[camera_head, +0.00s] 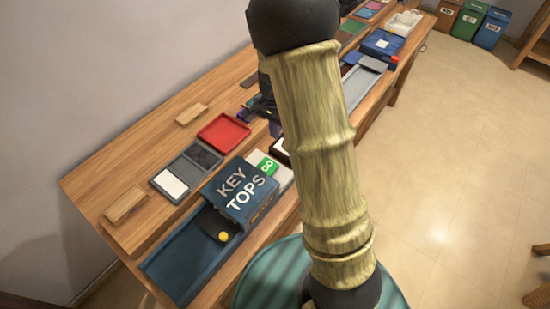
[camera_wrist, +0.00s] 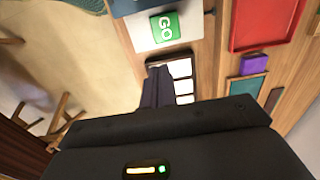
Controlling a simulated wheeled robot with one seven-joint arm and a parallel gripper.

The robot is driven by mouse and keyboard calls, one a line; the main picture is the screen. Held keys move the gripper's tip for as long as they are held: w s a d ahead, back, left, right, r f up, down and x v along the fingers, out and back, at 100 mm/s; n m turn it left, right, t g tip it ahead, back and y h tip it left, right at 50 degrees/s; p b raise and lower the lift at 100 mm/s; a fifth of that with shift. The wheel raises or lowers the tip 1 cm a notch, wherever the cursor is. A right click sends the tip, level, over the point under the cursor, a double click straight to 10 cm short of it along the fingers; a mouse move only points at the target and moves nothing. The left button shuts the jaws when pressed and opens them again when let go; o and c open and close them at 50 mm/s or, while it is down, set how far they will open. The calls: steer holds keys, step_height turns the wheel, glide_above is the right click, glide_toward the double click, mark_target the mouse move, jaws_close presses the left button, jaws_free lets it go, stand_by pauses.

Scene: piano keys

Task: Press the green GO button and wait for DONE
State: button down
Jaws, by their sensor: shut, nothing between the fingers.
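The green GO button (camera_head: 268,166) is on a white box (camera_head: 282,177) beside the blue KEY TOPS box (camera_head: 240,190). In the wrist view the GO button (camera_wrist: 165,27) shows at the top, with its white box (camera_wrist: 140,28) around it. My gripper (camera_wrist: 157,72) is shut and empty. Its fingertips appear below the button in that view, apart from it, over the edge of a black-framed panel with white squares (camera_wrist: 181,68). In the head view my arm hides most of the gripper and part of that panel.
A red tray (camera_head: 223,132), a grey tray with a white square (camera_head: 170,184) and wooden blocks (camera_head: 127,205) lie on the wooden bench (camera_head: 90,187). A blue tray (camera_head: 180,262) is at the near end. A purple block (camera_wrist: 255,64) is near the gripper.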

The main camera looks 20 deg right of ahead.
mark_target(275, 167)
step_height(275, 167, down, 14)
steer(key=shift+p, duration=1.15)
steer(key=shift+f+b, duration=0.65)
steer(key=shift+f, duration=0.15)
steer(key=shift+s+f, duration=0.25)
steer(key=shift+s, duration=0.15)
steer(key=shift+r, duration=0.1)
steer(key=r+p, duration=0.2)
steer(key=r, duration=0.1)
steer(key=r+p, duration=0.1)
steer(key=r, duration=0.1)
steer(key=shift+w, duration=0.25)
step_height(275, 167, up, 10)
steer(key=b, duration=0.1)
steer(key=shift+w, duration=0.15)
